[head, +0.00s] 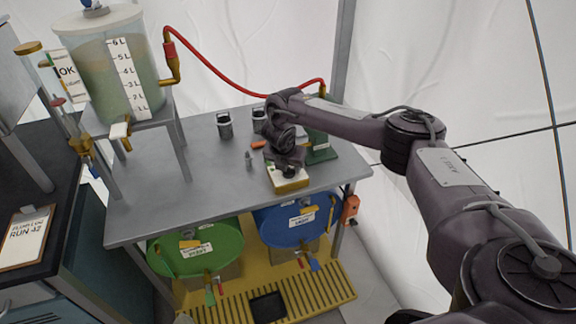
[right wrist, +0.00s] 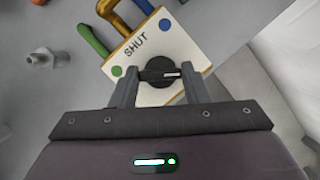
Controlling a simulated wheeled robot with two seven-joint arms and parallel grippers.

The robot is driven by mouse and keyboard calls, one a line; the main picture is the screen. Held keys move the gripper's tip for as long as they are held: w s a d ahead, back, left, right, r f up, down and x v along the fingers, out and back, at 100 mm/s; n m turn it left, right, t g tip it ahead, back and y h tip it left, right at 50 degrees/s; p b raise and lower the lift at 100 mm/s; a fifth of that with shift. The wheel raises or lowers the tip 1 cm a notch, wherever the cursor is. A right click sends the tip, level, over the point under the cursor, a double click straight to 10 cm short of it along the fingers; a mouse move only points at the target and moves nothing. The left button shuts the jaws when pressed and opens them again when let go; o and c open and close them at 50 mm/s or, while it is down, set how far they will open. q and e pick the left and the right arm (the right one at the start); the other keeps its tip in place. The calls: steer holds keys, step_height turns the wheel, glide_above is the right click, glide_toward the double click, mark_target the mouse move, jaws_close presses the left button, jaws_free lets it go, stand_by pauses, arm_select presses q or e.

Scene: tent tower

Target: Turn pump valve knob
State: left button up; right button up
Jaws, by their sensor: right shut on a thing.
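The valve box (head: 292,183), pale on top with yellow sides, sits at the front right of the grey bench. A black round knob (right wrist: 160,76) with a crossbar and a white pointer mark is on the plate. The mark points right, toward the blue dot side. My right gripper (right wrist: 158,80) is shut on the knob, one finger on each side. In the head view this gripper (head: 287,165) hides the knob. My left gripper is not in view.
A measuring tank (head: 105,75) stands at the left; a red hose (head: 215,77) runs from it toward a green pump stand (head: 322,150). Canisters (head: 225,125), a small grey fitting (head: 249,160) and an orange piece (head: 258,144) lie near the box. Green (head: 195,255) and blue (head: 295,225) drums sit below.

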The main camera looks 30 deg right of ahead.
steer(key=n+y, duration=0.1)
steer(key=n, duration=0.1)
steer(key=shift+d+f+n+t+b, duration=0.1)
steer(key=shift+n+t+b, duration=0.2)
steer(key=shift+t+b, duration=0.1)
steer(key=n+b, duration=0.1)
steer(key=n, duration=0.1)
steer(key=shift+s+d+n+t+y, duration=0.1)
steer(key=shift+n+t+y, duration=0.2)
steer(key=shift+n+y, duration=0.1)
steer(key=n+y+b, duration=0.1)
steer(key=n, duration=0.2)
steer(key=shift+b, duration=0.35)
steer(key=shift+d+n+y+b, duration=0.1)
steer(key=shift+n+y+b, duration=0.45)
steer(key=shift+n, duration=0.85)
steer(key=o, duration=1)
steer(key=shift+r, duration=0.2)
